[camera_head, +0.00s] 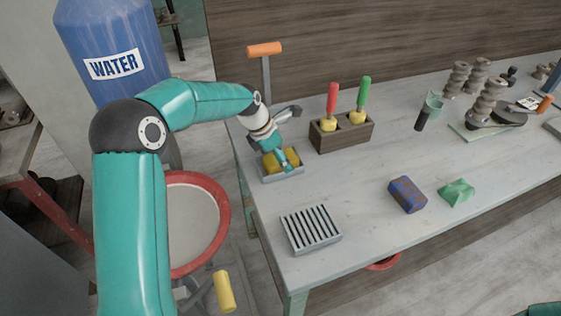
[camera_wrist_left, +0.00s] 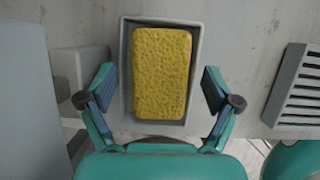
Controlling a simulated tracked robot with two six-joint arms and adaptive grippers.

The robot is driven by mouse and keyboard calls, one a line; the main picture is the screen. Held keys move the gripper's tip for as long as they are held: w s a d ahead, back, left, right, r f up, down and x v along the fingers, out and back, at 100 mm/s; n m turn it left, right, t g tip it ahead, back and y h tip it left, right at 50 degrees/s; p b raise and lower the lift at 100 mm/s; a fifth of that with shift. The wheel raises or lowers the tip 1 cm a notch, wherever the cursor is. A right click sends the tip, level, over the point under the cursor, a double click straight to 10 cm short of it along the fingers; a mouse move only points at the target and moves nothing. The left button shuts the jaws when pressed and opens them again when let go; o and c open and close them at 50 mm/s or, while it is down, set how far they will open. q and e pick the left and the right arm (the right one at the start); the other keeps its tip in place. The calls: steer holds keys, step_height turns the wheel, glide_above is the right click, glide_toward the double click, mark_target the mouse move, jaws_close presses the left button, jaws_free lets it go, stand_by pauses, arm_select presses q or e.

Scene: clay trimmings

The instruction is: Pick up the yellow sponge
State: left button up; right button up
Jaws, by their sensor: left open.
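The yellow sponge (camera_wrist_left: 160,72) lies flat in a shallow grey tray (camera_wrist_left: 124,60), its long side running away from me in the left wrist view. In the head view the sponge (camera_head: 271,163) is partly hidden by my left gripper, and the tray (camera_head: 284,178) sits near the table's left edge. My left gripper (camera_wrist_left: 157,88) is open, with one finger on each side of the sponge and tray. It holds nothing, and its height above the sponge is hard to tell. My right gripper is out of view.
A wooden block (camera_head: 341,136) with red- and green-handled tools stands right of the tray. A slatted grey rack (camera_head: 310,230) lies in front. A blue-brown block (camera_head: 407,194) and a green lump (camera_head: 457,192) lie farther right. The table's middle is clear.

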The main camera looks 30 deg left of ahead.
arm_select(q)
steer(key=shift+f, duration=0.1)
steer(key=shift+c, duration=0.3)
steer(key=shift+s, duration=0.1)
steer(key=c, duration=1)
steer(key=shift+o, duration=0.2)
